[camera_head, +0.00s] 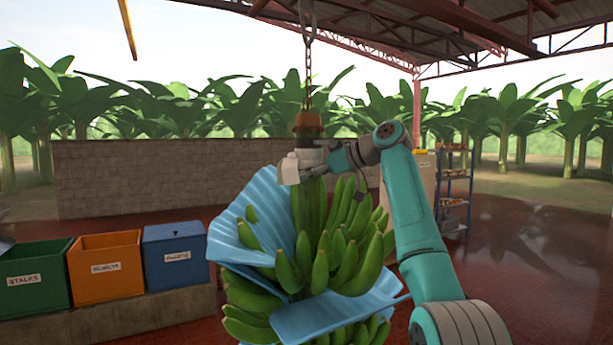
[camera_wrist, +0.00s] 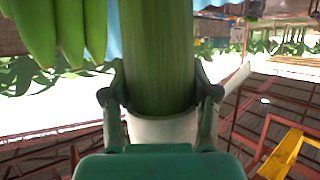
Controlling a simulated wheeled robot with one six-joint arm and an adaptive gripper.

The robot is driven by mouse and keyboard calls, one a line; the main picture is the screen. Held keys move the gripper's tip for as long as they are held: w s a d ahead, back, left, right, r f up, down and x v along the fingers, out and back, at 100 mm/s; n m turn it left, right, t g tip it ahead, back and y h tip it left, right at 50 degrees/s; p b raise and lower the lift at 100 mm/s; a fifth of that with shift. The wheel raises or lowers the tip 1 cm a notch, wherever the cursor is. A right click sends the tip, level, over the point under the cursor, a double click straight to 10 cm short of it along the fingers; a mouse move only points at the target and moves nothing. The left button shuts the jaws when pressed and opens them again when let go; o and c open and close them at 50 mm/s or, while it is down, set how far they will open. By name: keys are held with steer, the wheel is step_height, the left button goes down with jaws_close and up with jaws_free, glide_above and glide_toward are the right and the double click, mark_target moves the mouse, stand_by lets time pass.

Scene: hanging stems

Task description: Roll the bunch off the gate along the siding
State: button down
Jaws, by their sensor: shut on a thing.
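A green banana bunch (camera_head: 345,250) hangs upright on a chain (camera_head: 308,70), with blue sheets (camera_head: 262,205) around and between its hands. Its thick green stem (camera_head: 309,200) rises to a white collar (camera_head: 312,156) under a rusty orange fitting (camera_head: 308,122). My gripper (camera_head: 326,160) is at the top of the stem, reaching in from the right. In the wrist view, my gripper (camera_wrist: 160,98) has a finger on each side of the stem (camera_wrist: 157,55), closed on it beside the white collar (camera_wrist: 162,128). The gate and siding cannot be made out for certain.
Green (camera_head: 35,278), orange (camera_head: 105,268) and blue (camera_head: 176,257) bins stand on a ledge at left. A block wall (camera_head: 130,180) runs behind. A shelf rack (camera_head: 453,190) stands at right. A yellow bar (camera_head: 127,28) hangs at upper left. The red floor at right looks clear.

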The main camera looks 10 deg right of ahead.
steer(key=shift+d+f, duration=0.1)
steer(key=shift+c, duration=1.5)
jaws_free()
steer(key=v, duration=1.2)
